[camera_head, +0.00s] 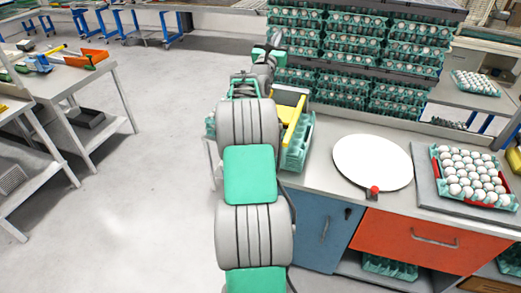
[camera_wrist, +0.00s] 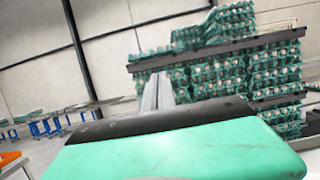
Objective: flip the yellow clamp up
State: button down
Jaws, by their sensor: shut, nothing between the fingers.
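The yellow clamp (camera_head: 293,110) shows in the head view just right of my arm, over a green tray stack (camera_head: 299,150) at the left end of the counter. My arm hides its left part, so I cannot tell its full pose. My gripper (camera_head: 277,40) is beyond and above the clamp, apart from it in the picture. In the wrist view the grey fingers (camera_wrist: 157,92) are together and empty, pointing at the egg racks. The clamp does not show in the wrist view.
Racks of stacked egg trays (camera_head: 345,60) stand behind the counter. A white round plate (camera_head: 373,162) and a red-edged tray of eggs (camera_head: 437,177) are to the right. A workbench (camera_head: 75,80) with tools stands at left. The floor (camera_head: 160,160) between is clear.

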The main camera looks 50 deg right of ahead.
jog(key=shift+f, duration=0.1)
jog(key=s+a+f+b, duration=0.2)
jog(key=a+f+b, duration=0.5)
jog(key=a+f, duration=0.1)
jog(key=shift+s+a+f, duration=0.3)
jog(key=shift+s+f, duration=0.1)
jog(key=shift+f, duration=0.25)
